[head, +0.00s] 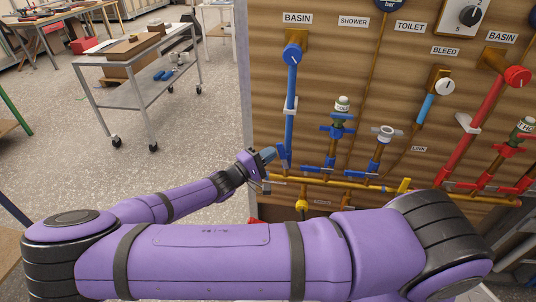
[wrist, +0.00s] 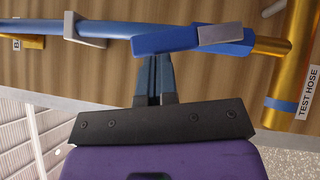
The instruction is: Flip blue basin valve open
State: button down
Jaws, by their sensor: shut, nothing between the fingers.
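The blue basin pipe (head: 290,95) runs down the board under a BASIN label (head: 297,18). Its blue valve lever (head: 283,153) is near the pipe's lower end. In the wrist view the blue lever (wrist: 168,43) has a grey part (wrist: 220,34) and lies nearly along the pipe, slightly tilted. My gripper (head: 270,153) is just left of the lever in the head view. In the wrist view my gripper's fingers (wrist: 154,62) are together and empty, with their tips at the lever's edge. I cannot tell whether they touch it.
A yellow pipe (head: 340,183) runs along the bottom of the board. Blue branch valves (head: 337,133) stand to the right, with a red basin pipe (head: 477,125) beyond. A TEST HOSE label (wrist: 305,92) is near a brass pipe. The floor left of the board is open, with a metal cart (head: 145,85).

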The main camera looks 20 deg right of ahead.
jog(key=shift+s+d+r+m+g+y, duration=0.25)
jog(key=shift+d+r+m+y, duration=0.15)
jog(key=shift+m+y, duration=0.2)
jog(key=shift+s+d+r+m+g+y, duration=0.15)
jog(key=shift+s+d+r+m+y, duration=0.15)
jog(key=shift+m+y, duration=0.3)
jog(key=shift+w, duration=0.1)
